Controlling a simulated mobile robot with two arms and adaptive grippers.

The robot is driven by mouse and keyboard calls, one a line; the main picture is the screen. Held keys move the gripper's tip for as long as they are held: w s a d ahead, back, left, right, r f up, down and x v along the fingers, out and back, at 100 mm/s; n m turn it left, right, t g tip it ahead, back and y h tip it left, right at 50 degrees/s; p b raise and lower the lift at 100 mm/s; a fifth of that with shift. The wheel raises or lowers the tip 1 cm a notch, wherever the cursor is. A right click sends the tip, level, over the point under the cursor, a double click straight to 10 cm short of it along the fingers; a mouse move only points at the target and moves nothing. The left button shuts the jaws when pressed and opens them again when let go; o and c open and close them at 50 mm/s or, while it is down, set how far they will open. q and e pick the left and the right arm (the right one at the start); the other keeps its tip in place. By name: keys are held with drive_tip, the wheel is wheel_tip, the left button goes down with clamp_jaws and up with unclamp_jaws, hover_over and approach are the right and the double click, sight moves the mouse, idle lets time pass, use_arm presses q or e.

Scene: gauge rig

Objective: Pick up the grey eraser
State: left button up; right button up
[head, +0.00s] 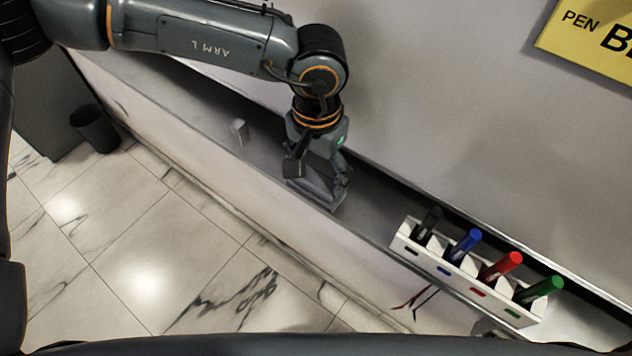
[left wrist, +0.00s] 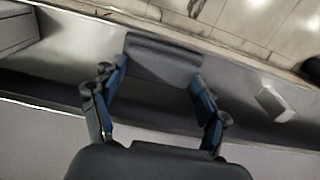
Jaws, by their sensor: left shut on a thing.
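The grey eraser (head: 318,193) is a dark grey block on or just above the narrow ledge, below my left gripper (head: 318,178) in the head view. In the left wrist view the eraser (left wrist: 163,58) sits between the two fingertips of my left gripper (left wrist: 160,72), one at each end of it. The left gripper is shut on the eraser. I cannot tell whether the eraser still touches the ledge. My right gripper is not in view.
A white pen holder (head: 405,243) with black, blue, red and green pens stands farther right on the ledge (head: 375,213). A small pale block (head: 239,131) is to the left. The board rises behind; a dark bin (head: 95,128) stands on the floor.

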use_arm(q)
drive_tip(key=shift+o, duration=0.4)
drive_tip(key=shift+s+a+f, duration=0.15)
drive_tip(key=shift+s+f, duration=0.1)
drive_tip(key=shift+f, duration=0.3)
drive_tip(key=shift+r+b, duration=0.3)
drive_tip(key=shift+r, duration=0.25)
clamp_jaws()
drive_tip(key=s+a+r+b, duration=0.2)
drive_tip(key=s+r+b, duration=0.1)
drive_tip(key=s+r, duration=0.3)
drive_tip(key=s+a+r+b, duration=0.2)
drive_tip(key=s+r+b, duration=0.1)
drive_tip(key=s+r, duration=0.3)
drive_tip(key=shift+s+a+r+b, duration=0.15)
drive_tip(key=shift+s+a+b, duration=0.15)
drive_tip(key=shift+s+b, duration=0.05)
drive_tip(key=o, duration=0.7)
unclamp_jaws()
drive_tip(key=shift+w, duration=0.1)
drive_tip(key=shift+r, duration=0.1)
